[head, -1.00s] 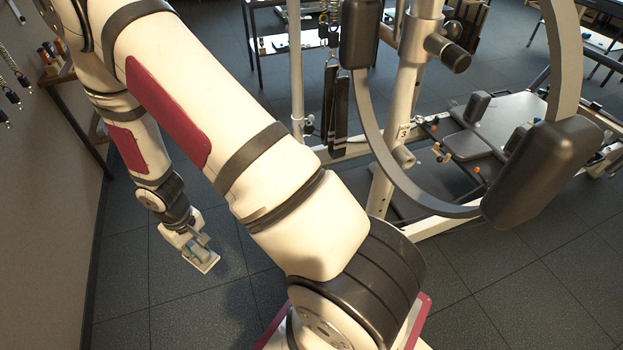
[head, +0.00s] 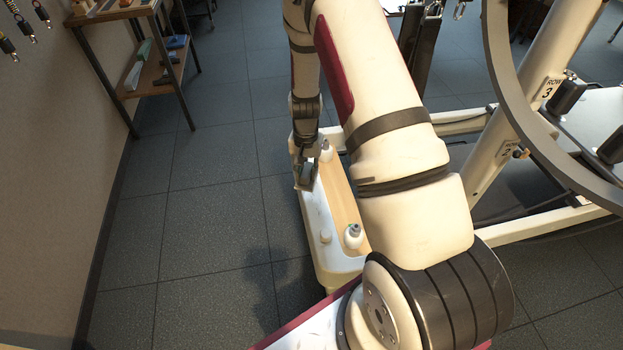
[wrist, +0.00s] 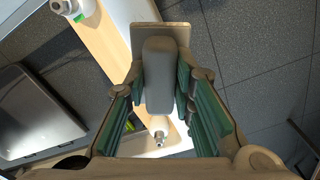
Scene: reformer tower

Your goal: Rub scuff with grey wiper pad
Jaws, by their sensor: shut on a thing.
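The grey wiper pad is in my gripper: its rounded grey block (wrist: 158,75) and flat plate (wrist: 160,37) fill the middle of the wrist view. The gripper (wrist: 160,88) is shut on the block, with a green-lined finger on each side. In the head view, my gripper (head: 304,168) points down at the left side of a long white holder with a wood-coloured surface (head: 340,195). I cannot tell whether the pad touches the holder. No scuff can be made out in either view.
White bottles stand on the holder, one near (head: 353,236) and one far (head: 326,151). The reformer frame (head: 500,160) stands at right. A wooden shelf unit (head: 150,75) stands by the left wall. The tiled floor (head: 205,215) between is clear.

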